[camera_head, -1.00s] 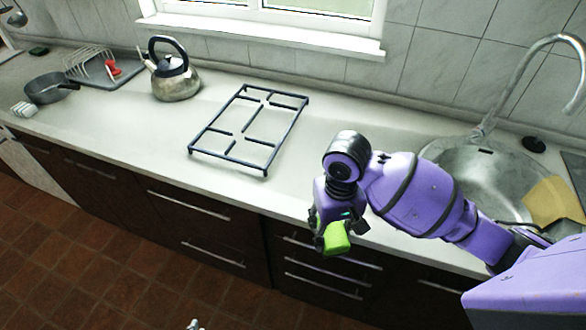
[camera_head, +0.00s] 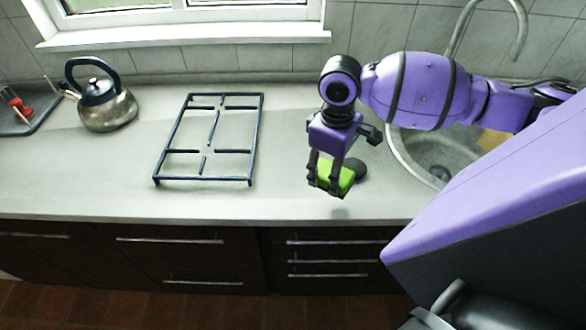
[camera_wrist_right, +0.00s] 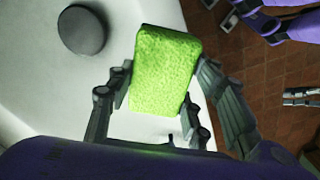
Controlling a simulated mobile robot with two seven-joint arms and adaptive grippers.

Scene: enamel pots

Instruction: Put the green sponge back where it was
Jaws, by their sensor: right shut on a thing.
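The green sponge (camera_head: 346,178) is a bright block held between the fingers of my right gripper (camera_head: 327,188). It is above the counter, left of the sink, with a shadow below it. In the right wrist view the sponge (camera_wrist_right: 165,70) sits between the two fingers of the right gripper (camera_wrist_right: 160,90), over the pale counter near its front edge. Grey finger-like parts and a purple link of mine show at the right of that view; I cannot tell the left gripper's state from them.
A dark round disc (camera_head: 358,166) lies on the counter behind the sponge. The metal sink (camera_head: 418,150) is to the right, with a yellowish thing (camera_head: 497,143) partly hidden by my arm. A dark hob grate (camera_head: 208,140) and a kettle (camera_head: 106,106) stand to the left.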

